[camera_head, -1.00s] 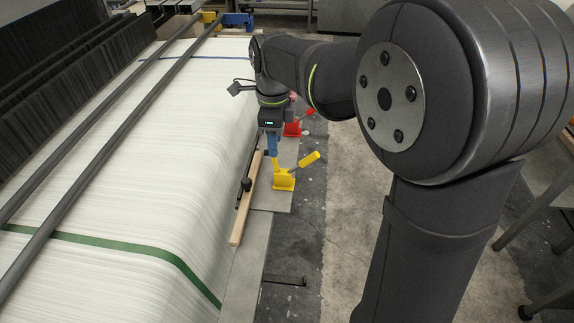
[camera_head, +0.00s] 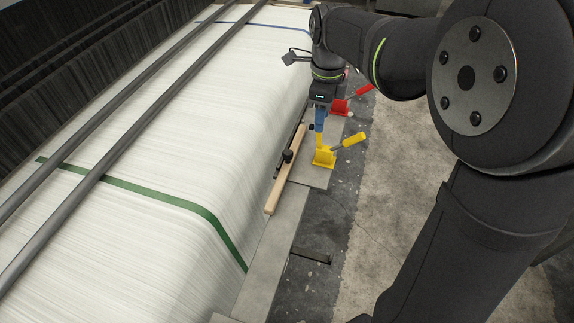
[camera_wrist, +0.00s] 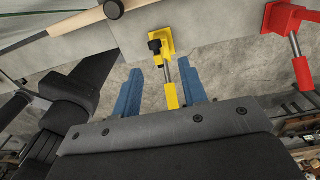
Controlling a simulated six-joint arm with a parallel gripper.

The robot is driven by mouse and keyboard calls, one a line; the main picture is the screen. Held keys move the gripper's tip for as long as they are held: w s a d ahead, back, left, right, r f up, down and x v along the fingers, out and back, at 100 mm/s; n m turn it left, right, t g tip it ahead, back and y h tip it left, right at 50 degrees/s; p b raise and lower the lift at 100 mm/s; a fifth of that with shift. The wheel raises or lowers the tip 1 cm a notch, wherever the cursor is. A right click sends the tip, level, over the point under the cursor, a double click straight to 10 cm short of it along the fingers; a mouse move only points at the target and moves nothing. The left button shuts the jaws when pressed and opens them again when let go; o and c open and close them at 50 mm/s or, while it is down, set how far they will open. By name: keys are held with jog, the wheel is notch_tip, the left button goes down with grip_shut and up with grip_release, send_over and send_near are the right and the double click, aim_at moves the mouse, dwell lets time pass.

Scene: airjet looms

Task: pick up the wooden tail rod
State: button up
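The wooden tail rod (camera_head: 286,172) is a long pale bar lying along the right edge of the white warp sheet, with a black knob and a thin dark rod beside it. In the wrist view, part of the wooden rod (camera_wrist: 78,20) shows at the top left. My gripper (camera_head: 319,131) points down, to the right of the rod's far half and apart from it. In the wrist view its two blue fingers (camera_wrist: 160,68) are spread with nothing gripped. A yellow toggle clamp (camera_wrist: 172,94) shows between them; whether its handle is between or below the fingers, I cannot tell.
The yellow clamp (camera_head: 323,158) stands on a grey plate just right of the rod. A red clamp (camera_head: 341,107) stands farther back. Two dark bars (camera_head: 130,142) cross above the warp sheet (camera_head: 160,235). The floor (camera_head: 385,185) at the right is open.

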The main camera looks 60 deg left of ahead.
dwell(0.4)
jog(key=shift+o, duration=1.1)
jog(key=shift+s+a+r+n, duration=0.1)
jog(key=shift+s+r+n, duration=0.25)
jog(key=shift+n, duration=0.45)
jog(key=s+r+n, duration=0.3)
jog(key=n, duration=0.6)
notch_tip(320, 180, up, 5)
jog(key=n, duration=1.2)
send_over(288, 152)
notch_tip(288, 152, down, 18)
jog(key=shift+r, duration=0.2)
